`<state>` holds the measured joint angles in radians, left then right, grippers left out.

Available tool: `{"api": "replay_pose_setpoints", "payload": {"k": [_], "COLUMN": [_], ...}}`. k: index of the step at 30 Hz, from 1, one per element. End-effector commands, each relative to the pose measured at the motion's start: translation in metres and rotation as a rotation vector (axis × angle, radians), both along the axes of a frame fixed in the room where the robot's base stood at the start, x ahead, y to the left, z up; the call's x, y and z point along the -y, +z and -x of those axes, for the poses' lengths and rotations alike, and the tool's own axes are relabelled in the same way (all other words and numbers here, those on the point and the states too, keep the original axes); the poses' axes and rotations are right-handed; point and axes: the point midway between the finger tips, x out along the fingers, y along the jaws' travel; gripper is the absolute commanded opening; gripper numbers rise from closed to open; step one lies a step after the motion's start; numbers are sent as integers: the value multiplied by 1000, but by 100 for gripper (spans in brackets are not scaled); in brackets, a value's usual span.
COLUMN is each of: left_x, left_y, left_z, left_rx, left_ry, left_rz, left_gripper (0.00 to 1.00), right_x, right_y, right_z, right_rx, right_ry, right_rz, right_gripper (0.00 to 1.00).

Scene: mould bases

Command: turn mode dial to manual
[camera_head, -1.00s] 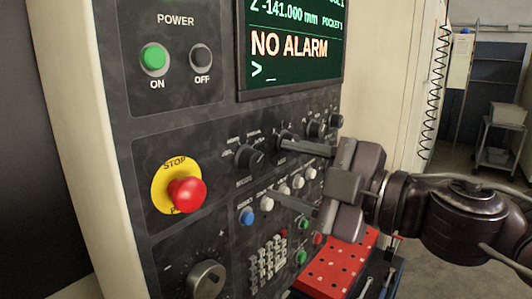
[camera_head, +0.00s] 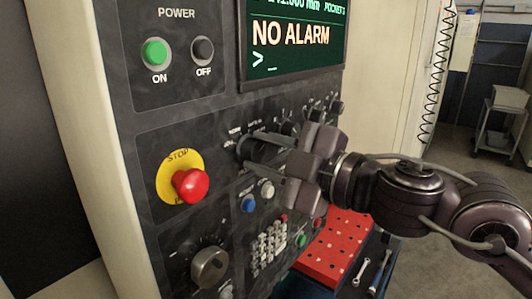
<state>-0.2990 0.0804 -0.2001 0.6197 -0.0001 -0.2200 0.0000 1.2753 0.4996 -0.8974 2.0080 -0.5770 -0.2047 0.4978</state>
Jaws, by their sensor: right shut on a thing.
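The mode dial (camera_head: 253,150) is a dark round knob on the black control panel, with small white lettering around it. My right gripper (camera_head: 249,152) reaches in from the right and is shut on the dial, one finger above it and one below. The fingers hide part of the dial and some of its lettering, so I cannot read which mode it points to. My left gripper is not in view.
The red stop button (camera_head: 190,185) on its yellow disc is just left of the gripper. A larger knob (camera_head: 209,267) and a keypad (camera_head: 268,245) are below. The screen (camera_head: 292,45) reads NO ALARM. A red perforated board (camera_head: 335,243) lies at lower right.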

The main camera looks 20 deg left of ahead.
Motion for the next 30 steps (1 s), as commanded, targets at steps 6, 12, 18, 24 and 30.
{"api": "replay_pose_setpoints", "payload": {"k": [6,12,18,24,30], "left_x": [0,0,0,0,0], "left_y": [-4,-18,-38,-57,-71], "left_z": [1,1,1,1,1], "left_rx": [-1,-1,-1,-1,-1], "left_ry": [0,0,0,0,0], "left_rz": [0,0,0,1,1], "left_gripper": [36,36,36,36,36], "right_x": [0,0,0,0,0], "right_y": [-1,-3,-5,-5,-3], "right_z": [0,1,1,1,1], "right_rx": [19,100,238,390,518], "right_ry": [1,2,1,2,2], "right_rz": [6,35,85,141,187], "right_gripper": [8,8,8,8,8]}}
